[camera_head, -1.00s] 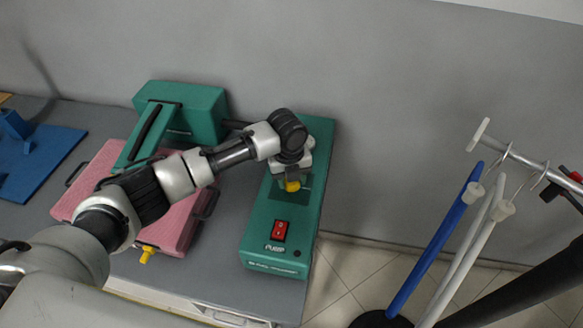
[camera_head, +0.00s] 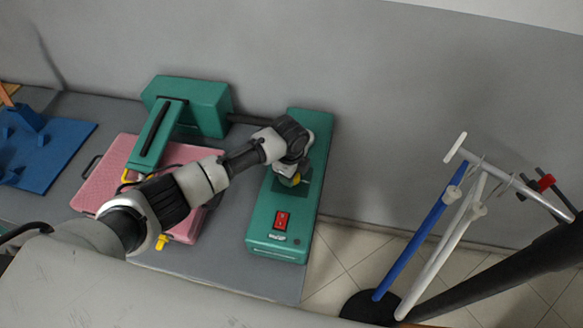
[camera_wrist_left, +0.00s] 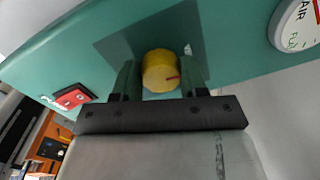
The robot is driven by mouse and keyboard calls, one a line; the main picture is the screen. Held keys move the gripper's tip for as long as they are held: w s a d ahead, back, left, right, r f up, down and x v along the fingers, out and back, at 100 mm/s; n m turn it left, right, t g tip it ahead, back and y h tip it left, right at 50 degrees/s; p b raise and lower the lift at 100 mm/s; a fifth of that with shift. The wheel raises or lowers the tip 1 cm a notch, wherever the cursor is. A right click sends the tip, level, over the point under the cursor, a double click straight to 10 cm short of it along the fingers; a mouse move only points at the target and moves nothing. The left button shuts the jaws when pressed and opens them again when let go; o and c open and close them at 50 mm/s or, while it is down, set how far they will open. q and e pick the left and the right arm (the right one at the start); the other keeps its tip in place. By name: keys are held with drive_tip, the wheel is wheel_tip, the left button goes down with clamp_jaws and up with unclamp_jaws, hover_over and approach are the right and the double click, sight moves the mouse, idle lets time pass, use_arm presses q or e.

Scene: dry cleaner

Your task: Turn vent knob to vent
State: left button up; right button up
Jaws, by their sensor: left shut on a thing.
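The yellow vent knob (camera_wrist_left: 159,70) sits on a dark square patch of the green control box (camera_wrist_left: 235,40). A short red mark on the knob points to the right in the wrist view. My left gripper (camera_wrist_left: 161,78) is shut on the knob, with one finger on each side. In the head view only a small part of the knob (camera_head: 296,180) shows under my left gripper (camera_head: 292,178), on the long green box (camera_head: 272,225). Any label around the knob is hidden or unreadable. My right gripper is not in view.
A red switch (camera_head: 281,220) is on the box's near end. A white gauge (camera_wrist_left: 296,25) is beside the knob in the wrist view. A green press (camera_head: 205,105) with a pink pad (camera_head: 100,185) stands left. A rack with blue (camera_head: 420,240) and white poles stands right.

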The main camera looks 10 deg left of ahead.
use_arm(q)
drive_tip(key=shift+r+n, duration=0.1)
drive_tip(key=shift+n, duration=0.4)
drive_tip(key=shift+p, duration=0.3)
drive_tip(key=o, duration=0.9)
drive_tip(key=r, duration=0.3)
drive_tip(key=r+b, duration=0.1)
drive_tip(key=r, duration=0.6)
drive_tip(key=shift+s+a+r+b, duration=0.1)
drive_tip(key=shift+s+r+b, duration=0.2)
drive_tip(key=shift+r, duration=0.05)
